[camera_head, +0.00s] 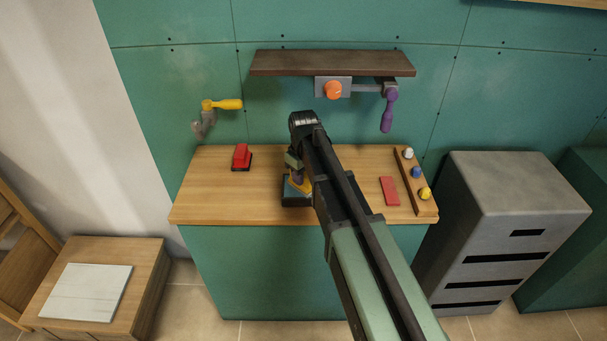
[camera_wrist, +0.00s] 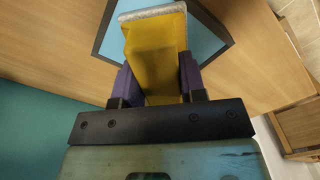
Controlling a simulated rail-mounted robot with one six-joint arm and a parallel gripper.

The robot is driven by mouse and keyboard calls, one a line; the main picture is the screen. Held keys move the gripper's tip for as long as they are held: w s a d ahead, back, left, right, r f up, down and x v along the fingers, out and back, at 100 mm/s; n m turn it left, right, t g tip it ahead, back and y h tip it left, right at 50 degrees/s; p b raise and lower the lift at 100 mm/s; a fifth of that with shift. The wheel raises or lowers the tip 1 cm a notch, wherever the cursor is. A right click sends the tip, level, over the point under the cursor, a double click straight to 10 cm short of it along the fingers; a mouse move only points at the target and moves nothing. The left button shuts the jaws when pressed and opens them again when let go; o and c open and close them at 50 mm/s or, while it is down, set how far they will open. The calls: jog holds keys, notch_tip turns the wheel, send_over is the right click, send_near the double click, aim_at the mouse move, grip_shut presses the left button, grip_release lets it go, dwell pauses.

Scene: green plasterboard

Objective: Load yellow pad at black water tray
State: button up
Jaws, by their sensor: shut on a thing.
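The yellow pad (camera_wrist: 157,55) is held between the purple fingers of my gripper (camera_wrist: 158,85) in the wrist view. A pale grey layer shows along its far end. In the head view my gripper (camera_head: 297,178) is over the left-middle of the worktop, and a bit of the yellow pad (camera_head: 302,186) shows below it. The black water tray (camera_head: 292,201), with a light blue inside, lies under the pad. The tray's black rim also shows in the wrist view (camera_wrist: 102,32). My arm and the pad hide much of the tray. I cannot tell whether the pad touches the water.
On the wooden worktop (camera_head: 215,200), a red block on a black base (camera_head: 241,158) stands left. A flat red piece (camera_head: 389,191), a dark strip (camera_head: 405,180) and small white, blue and yellow knobs lie right. A yellow-handled tap (camera_head: 222,105) and a shelf (camera_head: 332,63) are on the wall.

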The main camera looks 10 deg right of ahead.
notch_tip(320, 180, up, 7)
jog(key=p, duration=0.7)
dwell(0.4)
